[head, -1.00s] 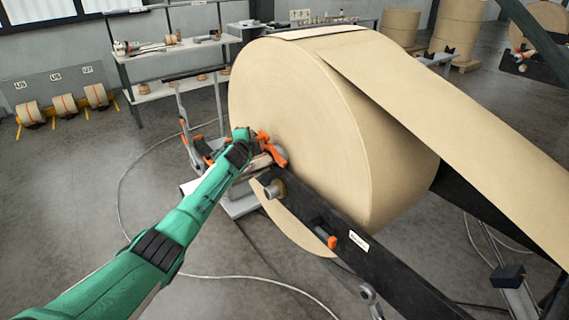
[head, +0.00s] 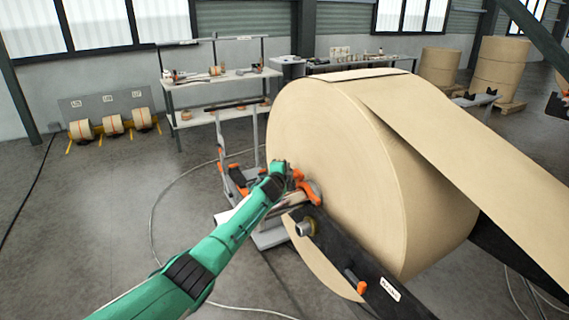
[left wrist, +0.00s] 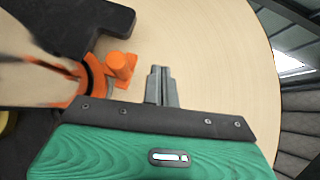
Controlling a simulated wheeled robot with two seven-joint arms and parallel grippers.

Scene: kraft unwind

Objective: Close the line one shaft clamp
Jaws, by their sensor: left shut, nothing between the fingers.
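The big kraft paper roll (head: 335,165) sits at the unwind stand, with its flat end face toward my left arm. An orange clamp (head: 311,193) is at the shaft near the roll's face; in the left wrist view its curved orange part (left wrist: 92,82) and a short orange knob (left wrist: 121,66) show. The shaft (left wrist: 35,75) passes beside the curved part. My left gripper (head: 284,169) is by the clamp; in the wrist view its fingers (left wrist: 160,78) are shut and empty, right of the orange knob, in front of the roll's face. I cannot tell whether the clamp is fully closed. My right gripper is out of view.
A black stand arm (head: 345,265) with a metal stub (head: 305,228) and an orange handle (head: 357,288) runs below the roll. A shelf bench (head: 215,78) and small rolls on a rack (head: 112,124) stand behind. Floor at left is clear apart from cables.

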